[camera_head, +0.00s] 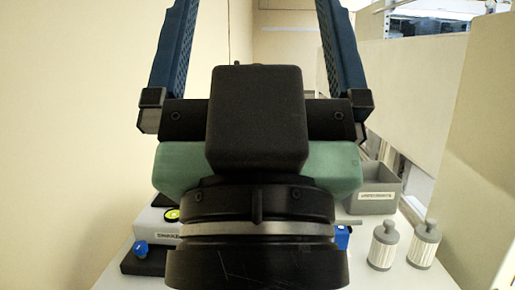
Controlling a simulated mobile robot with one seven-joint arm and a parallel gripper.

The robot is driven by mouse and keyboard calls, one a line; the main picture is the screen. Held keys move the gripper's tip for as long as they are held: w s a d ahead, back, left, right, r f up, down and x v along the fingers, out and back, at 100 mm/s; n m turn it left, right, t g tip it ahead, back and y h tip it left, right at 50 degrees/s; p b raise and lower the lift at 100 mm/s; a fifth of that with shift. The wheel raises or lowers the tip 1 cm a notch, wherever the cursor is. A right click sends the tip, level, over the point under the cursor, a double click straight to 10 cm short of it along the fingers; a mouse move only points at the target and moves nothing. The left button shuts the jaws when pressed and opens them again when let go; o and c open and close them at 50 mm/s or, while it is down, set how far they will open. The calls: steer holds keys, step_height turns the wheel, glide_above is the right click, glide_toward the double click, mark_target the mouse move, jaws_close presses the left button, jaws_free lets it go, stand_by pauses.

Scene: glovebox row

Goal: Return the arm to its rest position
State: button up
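My gripper (254,12) fills the middle of the head view, close to the camera and with its fingers pointing up. Its two blue ridged fingers stand wide apart, one on each side, and their tips run out of the top of the picture. Nothing shows between them. The dark and green wrist body hides much of the table behind it. The rest of my arm is hidden.
A white table (402,278) lies behind. On its right are two white-and-grey knobbed canisters (383,244) (424,244) and a labelled grey bin (377,197). A pale labelled device (157,226) and a blue part (141,249) are at left. Beige walls flank both sides.

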step_height(320, 180, up, 14)
steer(key=p, duration=1.2)
steer(key=shift+r, duration=0.25)
